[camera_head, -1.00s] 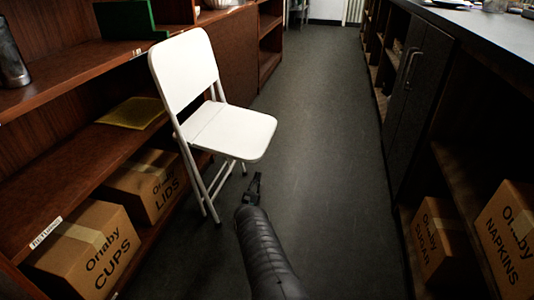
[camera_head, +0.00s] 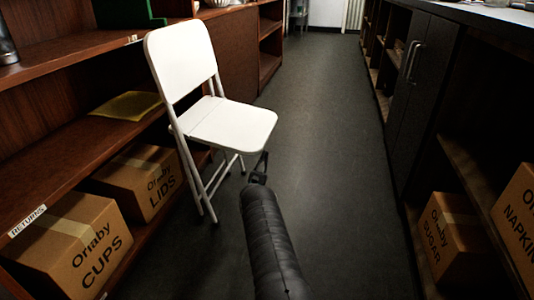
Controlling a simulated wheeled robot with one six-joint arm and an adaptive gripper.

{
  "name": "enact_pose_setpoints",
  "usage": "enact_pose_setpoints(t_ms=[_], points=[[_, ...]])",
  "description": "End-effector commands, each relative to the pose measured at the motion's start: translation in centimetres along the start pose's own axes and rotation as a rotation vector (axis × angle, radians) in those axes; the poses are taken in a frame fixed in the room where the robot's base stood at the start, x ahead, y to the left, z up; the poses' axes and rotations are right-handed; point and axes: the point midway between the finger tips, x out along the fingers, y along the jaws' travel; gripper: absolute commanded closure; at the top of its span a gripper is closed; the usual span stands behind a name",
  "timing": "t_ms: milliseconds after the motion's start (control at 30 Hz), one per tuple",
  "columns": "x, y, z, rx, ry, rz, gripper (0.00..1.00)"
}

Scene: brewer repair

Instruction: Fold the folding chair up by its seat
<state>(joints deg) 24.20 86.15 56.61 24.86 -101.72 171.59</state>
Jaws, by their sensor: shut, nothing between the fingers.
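The white folding chair (camera_head: 183,64) stands open in the aisle, close to the left shelves, with its backrest upright and tilted back. Its seat (camera_head: 232,127) lies flat, with the front edge facing right and toward me. My gripper (camera_head: 264,158) is shut and empty at the seat's front right corner, at or just below the seat edge. I cannot tell whether it touches the seat. My dark padded arm reaches up to it from the bottom of the view. The chair's legs stand on the floor at the left of my gripper.
Brown shelves (camera_head: 75,153) line the left side, holding a CUPS box (camera_head: 72,248), a LIDS box (camera_head: 140,182) and a yellow mat (camera_head: 128,105). A dark cabinet (camera_head: 420,95) and shelves with a SUGAR box (camera_head: 455,240) line the right. The aisle floor (camera_head: 320,120) between is clear.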

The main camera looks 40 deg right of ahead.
Motion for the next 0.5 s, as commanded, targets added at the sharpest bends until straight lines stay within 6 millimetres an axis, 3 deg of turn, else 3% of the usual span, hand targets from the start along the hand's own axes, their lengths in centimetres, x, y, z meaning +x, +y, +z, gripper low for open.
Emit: enact_pose_setpoints(t_ms=[100,500], points=[[2.2,0.1,0.6,0.000,-0.001,-0.001,1.00],[4.3,0.0,2.9,-0.001,0.001,0.000,1.00]])
